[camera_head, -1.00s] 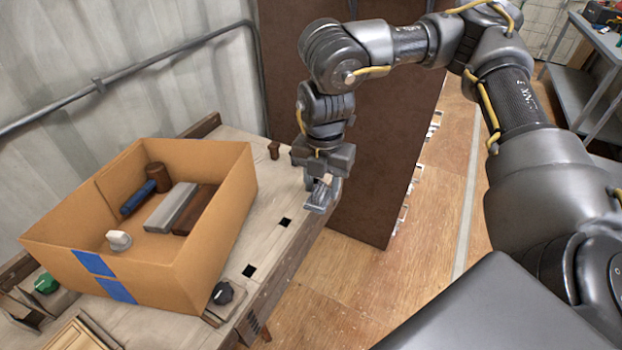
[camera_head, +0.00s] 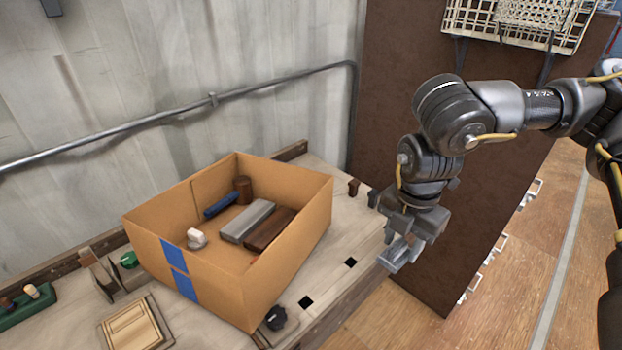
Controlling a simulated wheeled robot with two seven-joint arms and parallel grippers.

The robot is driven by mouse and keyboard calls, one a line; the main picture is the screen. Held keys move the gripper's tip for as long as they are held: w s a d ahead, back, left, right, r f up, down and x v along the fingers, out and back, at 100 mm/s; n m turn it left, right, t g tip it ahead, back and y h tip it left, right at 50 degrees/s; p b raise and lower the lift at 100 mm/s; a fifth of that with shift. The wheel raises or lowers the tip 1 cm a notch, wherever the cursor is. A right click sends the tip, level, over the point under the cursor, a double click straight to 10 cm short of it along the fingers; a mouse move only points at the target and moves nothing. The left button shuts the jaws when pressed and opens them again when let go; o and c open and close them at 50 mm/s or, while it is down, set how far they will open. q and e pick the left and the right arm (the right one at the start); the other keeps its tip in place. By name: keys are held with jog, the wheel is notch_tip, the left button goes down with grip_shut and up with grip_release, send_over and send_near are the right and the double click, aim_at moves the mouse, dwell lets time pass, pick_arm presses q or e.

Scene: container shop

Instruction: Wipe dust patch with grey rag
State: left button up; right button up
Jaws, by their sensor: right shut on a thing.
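My right gripper (camera_head: 397,257) hangs just off the right end of the workbench (camera_head: 345,245), pointing down, with the brown panel behind it. It is shut on a small grey piece, which looks like the grey rag; the fingers hide much of it. I cannot make out a dust patch on the bare bench top. My left gripper is not in view.
An open cardboard box (camera_head: 215,290) with blue tape stands on the bench, holding a grey block (camera_head: 247,221), a brown block (camera_head: 270,230), a blue cylinder (camera_head: 221,205) and a white piece (camera_head: 196,239). A black knob (camera_head: 275,318) is beside it. A tall brown panel (camera_head: 400,90) rises at right.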

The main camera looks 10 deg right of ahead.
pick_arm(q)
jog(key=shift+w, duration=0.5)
pick_arm(e)
jog(key=w+a+f+m, duration=0.2)
jog(key=a+f+m, duration=0.2)
jog(key=m, duration=0.9)
jog(key=shift+w+a+f, duration=0.3)
jog(key=shift+w+f, duration=0.1)
jog(key=shift+f, duration=0.4)
